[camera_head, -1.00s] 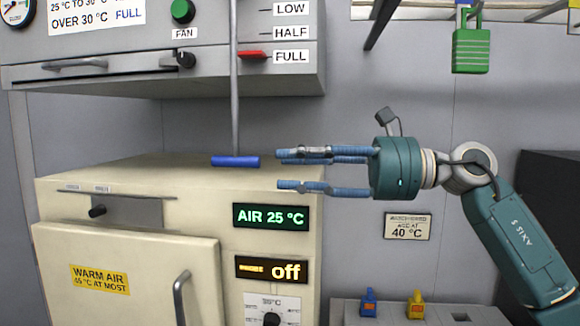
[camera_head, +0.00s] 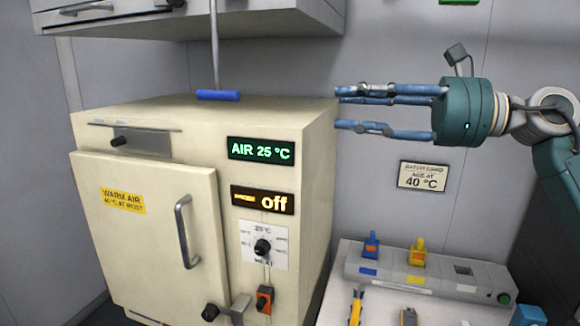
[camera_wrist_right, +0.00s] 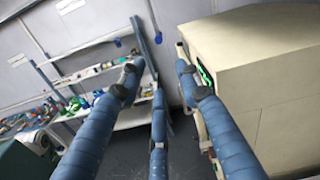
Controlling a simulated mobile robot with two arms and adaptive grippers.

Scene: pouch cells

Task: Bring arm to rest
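My right gripper (camera_head: 345,110) is in the head view, to the right of the cream warm-air cabinet (camera_head: 215,130), with its blue fingers pointing left toward the cabinet's upper right edge. The fingers are spread and nothing is between them. In the right wrist view the open fingers (camera_wrist_right: 155,80) reach forward with the cabinet (camera_wrist_right: 270,60) on the right side. Whether a fingertip touches the cabinet cannot be told. My left gripper is not in the head view.
A blue-ended rod (camera_head: 218,95) hangs over the cabinet top. A grey console (camera_head: 430,275) with blue and yellow plugs stands below my right arm. The cabinet's display reads off (camera_head: 262,201). Shelves (camera_wrist_right: 110,115) with items stand beyond in the wrist view.

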